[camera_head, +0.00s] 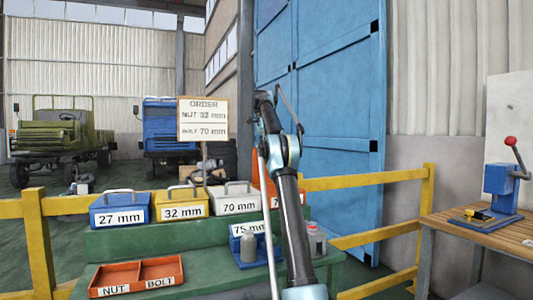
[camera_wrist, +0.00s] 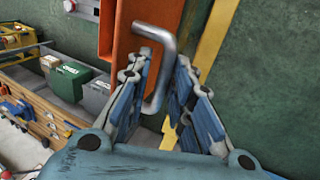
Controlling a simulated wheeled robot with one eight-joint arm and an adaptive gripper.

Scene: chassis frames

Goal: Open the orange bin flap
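The orange bin (camera_head: 272,202) stands at the right end of the row on the green stand, mostly hidden behind my arm. An orange part (camera_head: 257,166) shows above the level of the neighbouring bin tops; it looks like the flap, tilted up. In the wrist view an orange panel (camera_wrist: 124,42) carries a bent grey metal handle (camera_wrist: 168,50). My gripper (camera_wrist: 163,62) has its two fingers apart, with the handle between them. I cannot tell if either finger touches it. My gripper is not clearly seen in the head view.
Blue 27 mm (camera_head: 119,203), yellow 32 mm (camera_head: 181,197) and white 70 mm (camera_head: 236,194) bins stand left of it, lids down. An order sign (camera_head: 203,119) rises behind. An orange NUT/BOLT tray (camera_head: 136,264) and bottles are in front. A yellow rail (camera_head: 368,180) runs behind.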

